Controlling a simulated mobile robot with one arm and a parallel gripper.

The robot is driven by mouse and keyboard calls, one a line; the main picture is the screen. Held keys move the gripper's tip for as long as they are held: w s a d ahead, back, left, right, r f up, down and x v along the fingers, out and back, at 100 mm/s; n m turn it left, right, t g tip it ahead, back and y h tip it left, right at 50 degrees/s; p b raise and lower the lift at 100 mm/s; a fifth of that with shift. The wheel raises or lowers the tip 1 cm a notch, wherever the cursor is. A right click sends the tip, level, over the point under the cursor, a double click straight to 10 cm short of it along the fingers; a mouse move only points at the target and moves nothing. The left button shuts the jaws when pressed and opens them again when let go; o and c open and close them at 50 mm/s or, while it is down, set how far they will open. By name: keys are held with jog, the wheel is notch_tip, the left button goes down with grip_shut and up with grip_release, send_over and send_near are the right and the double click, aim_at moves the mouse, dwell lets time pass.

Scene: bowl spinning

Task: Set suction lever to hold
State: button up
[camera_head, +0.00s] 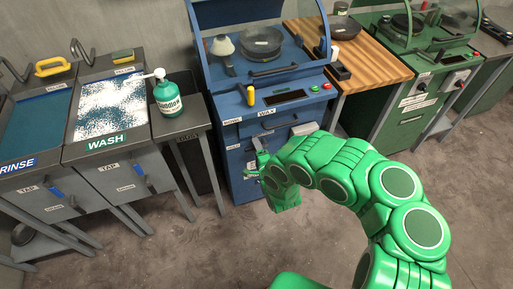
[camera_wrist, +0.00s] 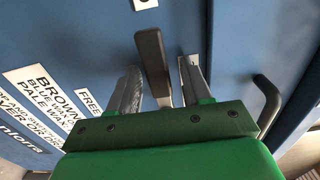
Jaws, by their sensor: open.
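A grey-brown suction lever (camera_wrist: 152,58) stands out from the blue wax machine's front in the wrist view. My gripper (camera_wrist: 160,68) is open, with one finger on each side of the lever. The fingers look apart from it, though depth is hard to judge. In the camera_head view my gripper (camera_head: 259,152) is at the front of the blue machine (camera_head: 235,112), below the WAX label; the lever cannot be made out there. A FREE label (camera_wrist: 90,103) is left of the lever. Another white label is partly hidden behind the right finger.
A dark handle (camera_wrist: 267,100) sticks out right of my gripper in the wrist view. A yellow-handled item (camera_head: 250,96) is on the machine's top panel. The wash sink (camera_head: 72,135) and a soap bottle (camera_head: 168,98) are on the left. A wooden counter (camera_head: 372,68) is on the right.

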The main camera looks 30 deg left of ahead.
jog(key=shift+s, duration=0.1)
jog(key=v, duration=0.7)
jog(key=shift+s+d, duration=0.2)
jog(key=shift+d, duration=0.1)
jog(key=shift+w, duration=0.1)
dwell(0.5)
